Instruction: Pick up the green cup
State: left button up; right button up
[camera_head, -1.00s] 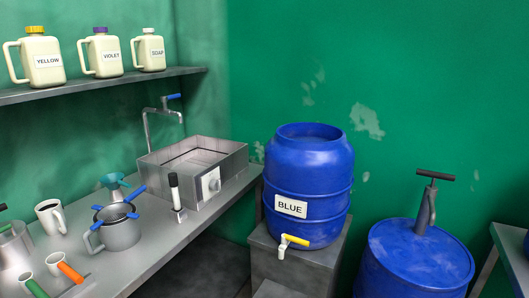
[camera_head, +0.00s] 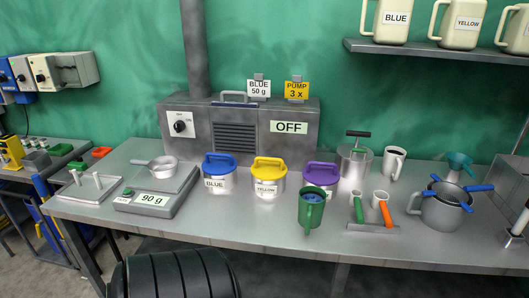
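The green cup (camera_head: 311,211) stands upright near the front of the grey metal table, with its handle toward the viewer. Something blue shows inside its rim. It stands in front of the purple-lidded canister (camera_head: 320,177) and to the left of a small rack with a green-handled (camera_head: 357,207) and an orange-handled scoop (camera_head: 385,212). Neither of my grippers shows in the head view.
Canisters with blue (camera_head: 219,172) and yellow lids (camera_head: 267,177) stand left of the cup. A scale (camera_head: 158,190) reading 90 g bears a small pan. A grey pot (camera_head: 443,207) with blue clips is at right. A black ribbed object (camera_head: 175,275) is in front of the table.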

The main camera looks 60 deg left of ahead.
aim_at(312, 199)
jog(key=u, duration=1.65)
